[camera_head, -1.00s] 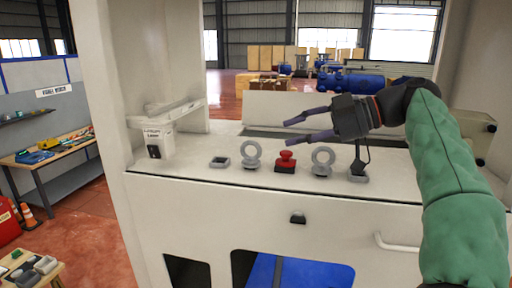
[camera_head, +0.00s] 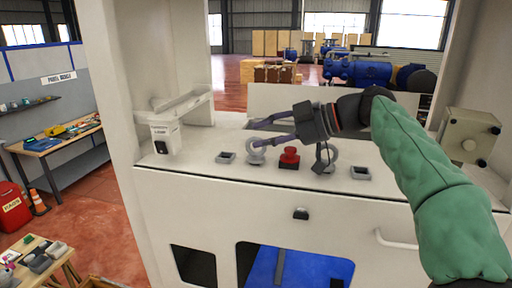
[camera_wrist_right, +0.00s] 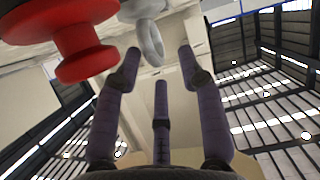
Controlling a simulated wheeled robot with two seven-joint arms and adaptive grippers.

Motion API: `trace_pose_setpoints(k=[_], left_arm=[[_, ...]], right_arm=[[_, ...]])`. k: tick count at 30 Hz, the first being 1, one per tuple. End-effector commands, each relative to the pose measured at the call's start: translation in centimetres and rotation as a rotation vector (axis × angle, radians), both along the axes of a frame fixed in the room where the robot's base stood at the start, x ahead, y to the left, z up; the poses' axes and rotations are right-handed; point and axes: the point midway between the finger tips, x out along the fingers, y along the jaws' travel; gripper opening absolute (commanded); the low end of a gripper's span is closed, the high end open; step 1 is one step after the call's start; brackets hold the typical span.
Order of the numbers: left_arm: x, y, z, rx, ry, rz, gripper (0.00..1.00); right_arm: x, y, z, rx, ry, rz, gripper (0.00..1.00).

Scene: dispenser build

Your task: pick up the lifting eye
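Two grey lifting eyes stand upright on the white machine top in the head view. The left lifting eye (camera_head: 257,156) is left of the red button (camera_head: 289,157); the right lifting eye (camera_head: 332,154) is right of it and partly hidden by a dark part of my gripper. My right gripper (camera_head: 256,134) is open and empty, its fingers pointing left just above the left eye. In the right wrist view, one grey eye (camera_wrist_right: 150,45) shows beyond the spread fingertips (camera_wrist_right: 160,68), beside the red button. Contact cannot be told. My left gripper is out of view.
Small square grey sockets (camera_head: 225,158) and (camera_head: 361,173) flank the row. A white labelled box (camera_head: 164,139) stands at the left of the machine top, and a beige box (camera_head: 469,136) at the right. A side table (camera_head: 62,270) with small parts is at lower left.

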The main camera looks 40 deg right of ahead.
Motion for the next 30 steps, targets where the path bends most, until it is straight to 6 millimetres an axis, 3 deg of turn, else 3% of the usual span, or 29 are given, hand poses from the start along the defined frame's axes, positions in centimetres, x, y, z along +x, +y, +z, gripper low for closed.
trace_pose_setpoints(k=[6,14,18,30], left_arm=[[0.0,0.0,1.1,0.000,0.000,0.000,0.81],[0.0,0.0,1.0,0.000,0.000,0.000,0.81],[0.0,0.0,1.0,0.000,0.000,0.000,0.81],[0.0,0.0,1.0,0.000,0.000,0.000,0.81]], right_arm=[[1.6,1.2,-0.6,0.001,0.000,0.002,0.40],[1.8,1.2,-0.9,0.000,0.000,0.000,0.40],[1.7,1.2,-0.9,0.000,0.000,0.000,0.01],[1.7,1.2,-0.7,0.000,-0.002,0.000,0.00]])
